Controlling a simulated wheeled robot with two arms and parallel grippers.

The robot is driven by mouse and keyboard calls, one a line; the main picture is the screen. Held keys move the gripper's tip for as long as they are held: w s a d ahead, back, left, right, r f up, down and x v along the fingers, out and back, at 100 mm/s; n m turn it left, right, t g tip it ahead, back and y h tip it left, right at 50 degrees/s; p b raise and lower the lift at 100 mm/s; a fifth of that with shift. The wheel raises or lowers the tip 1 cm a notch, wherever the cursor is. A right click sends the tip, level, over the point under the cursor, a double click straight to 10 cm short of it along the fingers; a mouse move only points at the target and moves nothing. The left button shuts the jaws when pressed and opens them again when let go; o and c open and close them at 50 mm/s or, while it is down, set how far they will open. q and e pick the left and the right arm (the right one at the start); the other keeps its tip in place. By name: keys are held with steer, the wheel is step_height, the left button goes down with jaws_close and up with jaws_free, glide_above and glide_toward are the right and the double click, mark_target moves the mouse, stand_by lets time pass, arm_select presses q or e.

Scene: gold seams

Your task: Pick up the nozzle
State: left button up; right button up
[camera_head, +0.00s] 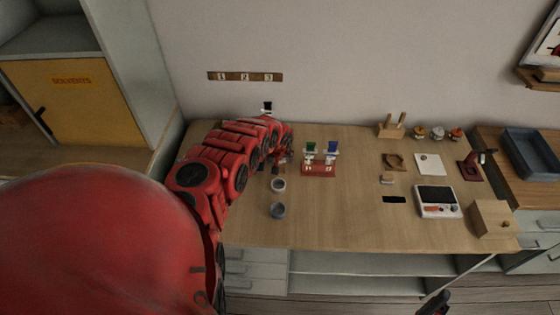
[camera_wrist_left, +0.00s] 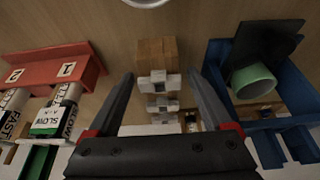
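My left gripper (camera_head: 283,157) is over the back left of the table, low near the small items left of the red rack. In the left wrist view its two dark fingers (camera_wrist_left: 161,88) are open and apart. Between them shows a small wooden block (camera_wrist_left: 156,54) with a row of white and grey pieces (camera_wrist_left: 160,101) below it in the picture. The nozzle may be among these pieces; I cannot tell which. No contact with the fingers is visible. A dark part at the bottom right of the head view looks like my right gripper (camera_head: 436,302); its fingers are unclear.
The red rack (camera_head: 319,170), marked 1 and 2, holds two labelled cartridges; it is at left in the wrist view (camera_wrist_left: 48,66). A blue stand (camera_wrist_left: 217,62) with a green cylinder (camera_wrist_left: 252,80) is at right. Two cups (camera_head: 278,211) (camera_head: 278,185) stand in front of the gripper.

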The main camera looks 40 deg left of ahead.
arm_select(q)
steer(key=c, duration=1.1)
steer(key=shift+c, duration=0.2)
